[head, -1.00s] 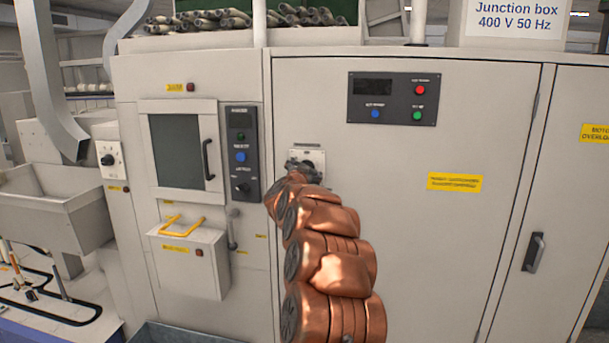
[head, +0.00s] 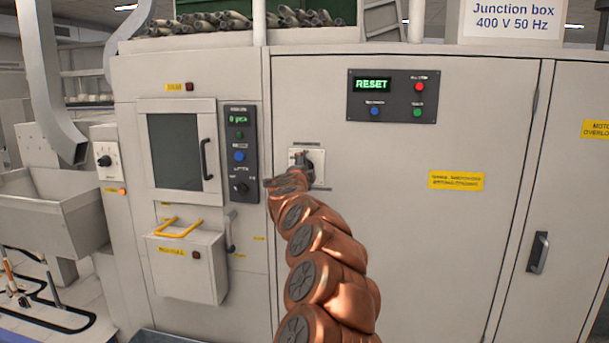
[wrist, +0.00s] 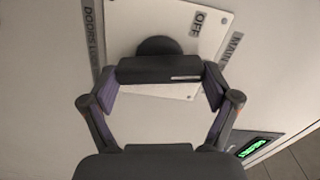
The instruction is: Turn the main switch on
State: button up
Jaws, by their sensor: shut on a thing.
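The main switch sits on a pale square plate (head: 320,166) on the large cabinet door in the head view. In the wrist view its plate (wrist: 205,35) carries the word OFF, with a MAIN label (wrist: 235,50) beside it. The switch's dark handle (wrist: 150,70) is a bar with a white mark on its right part. My gripper (wrist: 163,78) is shut on this handle, one finger at each end. In the head view my gripper (head: 303,162) is at the switch, and my arm hides part of it.
The door's upper panel (head: 393,95) has a lit green RESET display, a red, a blue and a green button. A narrow control panel (head: 240,155) shows a lit counter. Another rotary switch (head: 104,160) is at left, with an orange lamp (head: 122,191) below.

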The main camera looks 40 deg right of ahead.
jog(key=shift+s+d+f+m+b, duration=0.1)
jog(key=shift+m+b, duration=0.1)
jog(key=shift+m, duration=0.45)
jog(key=shift+s+m+b, duration=0.1)
jog(key=shift+m+b, duration=0.1)
jog(key=shift+m, duration=0.45)
jog(key=o, duration=0.9)
jog(key=shift+w, duration=0.1)
